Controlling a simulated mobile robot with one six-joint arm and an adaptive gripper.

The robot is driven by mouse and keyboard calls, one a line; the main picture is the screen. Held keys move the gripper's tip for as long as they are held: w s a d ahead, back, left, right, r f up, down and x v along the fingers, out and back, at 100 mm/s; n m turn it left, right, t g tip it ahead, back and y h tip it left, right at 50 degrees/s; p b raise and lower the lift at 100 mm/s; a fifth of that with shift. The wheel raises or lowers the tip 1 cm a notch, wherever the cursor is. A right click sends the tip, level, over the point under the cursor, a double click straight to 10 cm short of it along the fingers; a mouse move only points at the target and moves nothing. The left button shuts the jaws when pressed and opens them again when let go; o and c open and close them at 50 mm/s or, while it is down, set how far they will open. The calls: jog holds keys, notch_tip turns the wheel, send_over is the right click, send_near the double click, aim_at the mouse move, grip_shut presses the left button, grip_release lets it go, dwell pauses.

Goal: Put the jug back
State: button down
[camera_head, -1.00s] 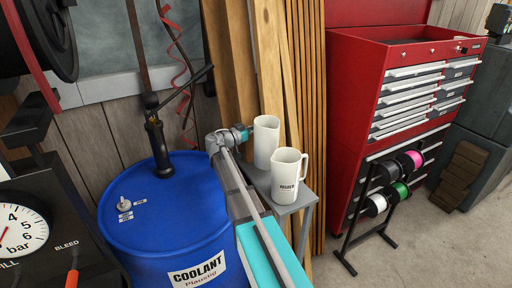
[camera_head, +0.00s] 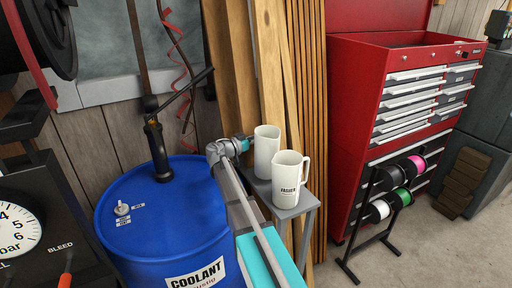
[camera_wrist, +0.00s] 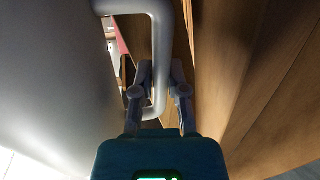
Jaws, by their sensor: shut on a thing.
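Two pale jugs show in the head view. The rear jug (camera_head: 266,152) is upright at the small grey stand (camera_head: 301,208); its base is hidden by the front jug, so I cannot tell whether it rests there. The front jug (camera_head: 287,181) has a dark printed label and a handle on its right, and stands on the stand. My gripper (camera_head: 246,142) is at the left side of the rear jug. In the wrist view, its fingers (camera_wrist: 160,78) are shut on the handle (camera_wrist: 160,45) of the jug, whose pale wall fills the left side.
A blue coolant drum (camera_head: 165,230) stands at the left, with a hand pump (camera_head: 157,148) on top. Wooden boards (camera_head: 240,70) lean behind the jugs. A red tool cabinet (camera_head: 355,110) and a rack of spools (camera_head: 385,215) are at the right. Open floor lies at the right front.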

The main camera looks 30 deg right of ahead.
jog(key=shift+f+b, duration=1.25)
jog(key=shift+f, duration=0.2)
jog(key=c, duration=0.7)
grip_release()
jog(key=shift+a, duration=0.1)
jog(key=v, duration=1.1)
jog(key=shift+s+a, duration=0.2)
jog(key=shift+a, duration=0.2)
jog(key=shift+s, duration=0.1)
